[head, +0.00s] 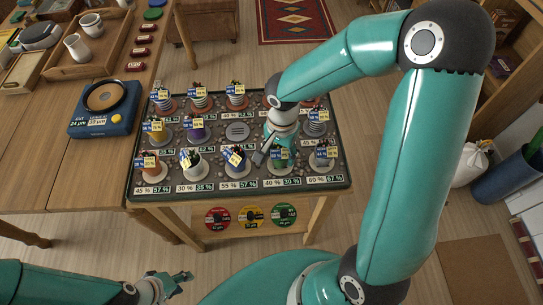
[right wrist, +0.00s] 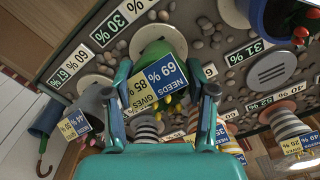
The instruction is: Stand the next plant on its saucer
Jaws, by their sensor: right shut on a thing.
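My right gripper (head: 274,150) reaches down over the front row of the plant tray (head: 133,193). It is shut on a green pot (head: 281,163), which shows between the fingers in the right wrist view (right wrist: 153,50). The plant's blue and yellow label (right wrist: 155,82) reads needs 69 %, gives 85 %. A pale saucer (right wrist: 140,37) lies behind the pot, by a card reading 30 %; whether they touch I cannot tell. An empty ribbed grey saucer (head: 237,131) is in the middle row. My left gripper (head: 183,281) is open and empty, low in front of the tray.
Labelled potted plants stand close on both sides, including a white pot (head: 192,168) and a blue pot (head: 237,168). Red, yellow and green discs (head: 250,216) are below the tray.

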